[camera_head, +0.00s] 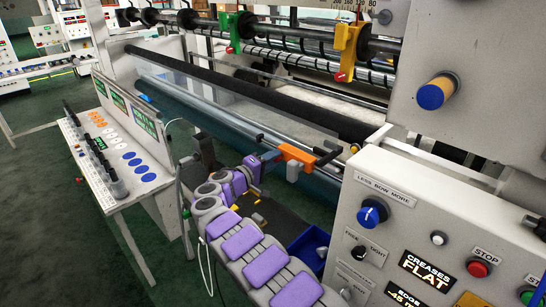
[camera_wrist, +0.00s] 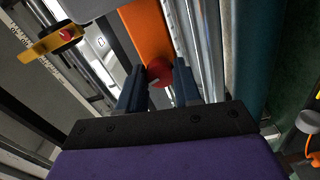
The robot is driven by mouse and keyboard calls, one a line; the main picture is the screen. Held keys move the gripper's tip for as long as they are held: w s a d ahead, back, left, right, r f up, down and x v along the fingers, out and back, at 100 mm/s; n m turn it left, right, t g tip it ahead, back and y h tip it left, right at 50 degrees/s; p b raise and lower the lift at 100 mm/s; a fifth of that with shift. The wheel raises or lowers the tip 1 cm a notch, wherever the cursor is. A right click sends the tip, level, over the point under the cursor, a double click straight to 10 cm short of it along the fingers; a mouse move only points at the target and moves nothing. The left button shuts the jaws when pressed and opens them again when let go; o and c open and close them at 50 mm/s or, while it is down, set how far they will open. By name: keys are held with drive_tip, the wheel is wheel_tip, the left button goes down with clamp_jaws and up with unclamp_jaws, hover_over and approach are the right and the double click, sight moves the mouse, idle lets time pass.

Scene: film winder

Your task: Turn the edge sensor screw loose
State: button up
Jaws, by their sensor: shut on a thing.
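The edge sensor is an orange bracket (camera_head: 297,153) on a metal rail in the head view, with a grey block (camera_head: 293,171) hanging under it. In the wrist view the orange bracket (camera_wrist: 152,28) runs up from between my fingers. Its red round screw (camera_wrist: 160,73) sits between the two dark blue fingers. My gripper (camera_head: 270,157) is at the left end of the bracket and is shut on the red screw. In the head view the screw is hidden by my gripper.
A long black roller (camera_head: 260,95) lies behind the rail. A control panel (camera_head: 450,225) with knobs and buttons stands at the right, and a console table (camera_head: 115,150) at the left. A blue bin (camera_head: 309,247) is below my arm. Yellow (camera_head: 346,45) and green (camera_head: 230,30) clamps sit on the upper shaft.

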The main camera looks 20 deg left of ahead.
drive_tip(key=shift+s+a+f+n+p, duration=0.1)
drive_tip(key=shift+n+p, duration=0.6)
drive_tip(key=shift+n, duration=0.75)
drive_tip(key=shift+s+a+f+n+p, duration=0.15)
drive_tip(key=shift+n+p, duration=0.6)
drive_tip(key=shift+n, duration=0.65)
drive_tip(key=shift+w+d+f+n+p, duration=0.1)
drive_tip(key=shift+n+p, duration=0.6)
drive_tip(key=shift+n, duration=0.75)
drive_tip(key=o, duration=1)
drive_tip(key=shift+a, duration=0.25)
drive_tip(key=shift+o, duration=0.2)
drive_tip(key=shift+d+r, duration=0.15)
drive_tip(key=shift+r, duration=0.05)
drive_tip(key=v, duration=1.7)
drive_tip(key=shift+a, duration=0.25)
drive_tip(key=shift+s+f, duration=0.1)
drive_tip(key=shift+f, duration=0.1)
